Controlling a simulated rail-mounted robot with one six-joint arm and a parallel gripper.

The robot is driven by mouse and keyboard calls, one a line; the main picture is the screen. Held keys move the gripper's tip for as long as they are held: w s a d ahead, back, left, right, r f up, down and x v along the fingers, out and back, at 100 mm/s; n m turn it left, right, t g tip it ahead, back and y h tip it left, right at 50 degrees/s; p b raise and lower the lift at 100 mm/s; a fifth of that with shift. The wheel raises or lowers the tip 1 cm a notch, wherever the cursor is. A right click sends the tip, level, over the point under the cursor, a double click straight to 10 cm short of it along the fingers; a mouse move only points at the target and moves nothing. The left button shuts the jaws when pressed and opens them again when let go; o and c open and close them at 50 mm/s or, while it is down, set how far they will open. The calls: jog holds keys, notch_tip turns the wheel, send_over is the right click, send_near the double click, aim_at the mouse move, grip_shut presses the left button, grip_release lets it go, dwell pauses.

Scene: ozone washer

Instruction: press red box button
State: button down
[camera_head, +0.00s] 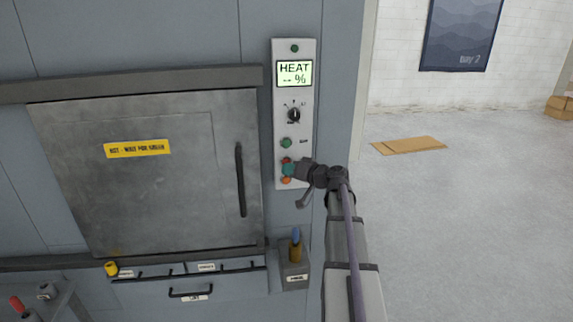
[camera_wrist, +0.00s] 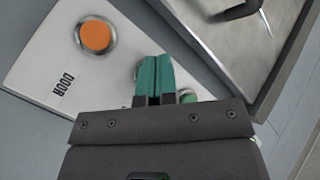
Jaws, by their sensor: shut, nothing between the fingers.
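The control panel (camera_head: 306,130) is a tall pale plate to the right of the steel door. A reddish button (camera_head: 286,160) shows on it, partly hidden by my gripper. My gripper (camera_head: 288,170) has teal fingers, shut and empty, in front of the lower panel. In the wrist view, the fingers (camera_wrist: 154,62) cover most of a round button with a metal rim. I cannot tell whether the tips touch it. An orange button (camera_wrist: 96,36) labelled DOOR is to their left, and it also shows below the gripper in the head view (camera_head: 286,180). A green button (camera_wrist: 187,97) is partly hidden on their right.
The panel also has a HEAT screen (camera_head: 294,74), a black knob (camera_head: 294,115) and a green button (camera_head: 287,143). The steel door (camera_head: 160,190) has a vertical handle (camera_head: 240,180). A small holder (camera_head: 294,277) stands below the panel. The floor at right is open, with flat cardboard (camera_head: 409,145).

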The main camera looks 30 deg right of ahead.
jog(key=shift+w+d, duration=0.2)
jog(key=shift+w, duration=0.25)
dwell(0.6)
jog(key=shift+s, duration=0.1)
jog(key=shift+s+a, duration=0.35)
jog(key=shift+s, duration=0.4)
jog(key=s, duration=0.1)
jog(key=s+a, duration=0.1)
jog(key=s, duration=0.1)
jog(key=s+a, duration=0.1)
jog(key=shift+s, duration=0.25)
dwell(0.7)
